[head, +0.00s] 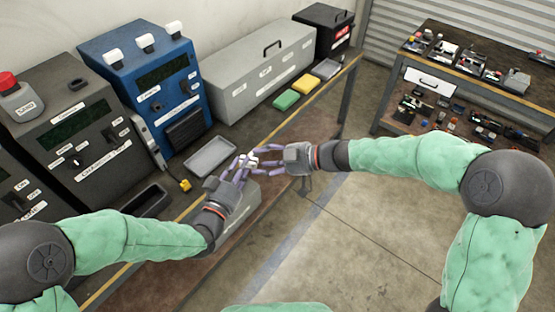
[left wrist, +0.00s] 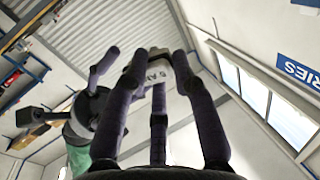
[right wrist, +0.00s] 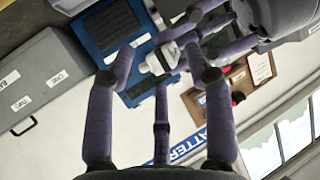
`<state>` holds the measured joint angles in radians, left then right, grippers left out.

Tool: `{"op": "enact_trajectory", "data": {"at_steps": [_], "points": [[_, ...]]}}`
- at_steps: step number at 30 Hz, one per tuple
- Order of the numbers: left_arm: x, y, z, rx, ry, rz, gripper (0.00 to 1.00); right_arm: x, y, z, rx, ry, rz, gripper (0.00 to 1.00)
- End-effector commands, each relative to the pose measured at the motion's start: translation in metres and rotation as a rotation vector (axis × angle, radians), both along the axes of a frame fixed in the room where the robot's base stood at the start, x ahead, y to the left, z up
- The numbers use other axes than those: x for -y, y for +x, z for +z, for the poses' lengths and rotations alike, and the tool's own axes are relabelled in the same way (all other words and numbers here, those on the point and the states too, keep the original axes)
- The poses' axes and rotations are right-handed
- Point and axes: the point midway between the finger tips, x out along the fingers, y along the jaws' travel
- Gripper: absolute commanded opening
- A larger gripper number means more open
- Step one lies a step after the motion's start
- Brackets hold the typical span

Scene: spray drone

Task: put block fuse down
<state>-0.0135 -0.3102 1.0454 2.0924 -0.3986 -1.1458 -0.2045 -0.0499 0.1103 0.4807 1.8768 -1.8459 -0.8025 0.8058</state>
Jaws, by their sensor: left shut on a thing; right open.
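The block fuse (head: 248,163) is a small white block with dark lettering. My left gripper (head: 242,168) is shut on it and holds it in the air near the bench's front edge. The fuse (left wrist: 159,68) shows between the purple fingers in the left wrist view, and it also shows in the right wrist view (right wrist: 158,62). My right gripper (head: 264,156) is open, its fingertips close beside the fuse. I cannot tell whether they touch it.
A shallow grey tray (head: 211,157) lies on the bench behind the hands. A blue machine (head: 150,82) with white blocks on top, a dark machine (head: 75,125) and a grey case (head: 262,75) line the back. Green (head: 286,99) and yellow (head: 306,84) pads lie to the right.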

Motion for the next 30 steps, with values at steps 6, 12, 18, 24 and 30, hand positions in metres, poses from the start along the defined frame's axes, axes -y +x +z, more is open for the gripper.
{"op": "enact_trajectory", "data": {"at_steps": [6,12,18,24,30], "points": [[0.0,0.0,0.0002,0.0,0.0,0.0,0.0,-0.0092,0.0022,-0.0043,-0.001,0.0,0.001,0.53],[0.0,0.0,0.0002,0.0,0.0,0.0,0.0,-0.0095,0.0024,-0.0043,-0.001,0.0,0.0,0.53],[0.0,0.0001,0.0002,0.0,0.0,0.0,0.0,-0.0092,0.0024,-0.0042,-0.001,0.0,0.0,0.11],[-0.0003,0.0004,0.0006,0.001,0.0,0.001,0.41,-0.0095,0.0017,-0.0044,-0.003,0.001,0.001,0.0],[-0.0001,0.0002,0.0004,0.001,0.0,0.0,0.54,-0.0094,0.002,-0.0043,-0.001,0.0,0.001,0.0]]}}
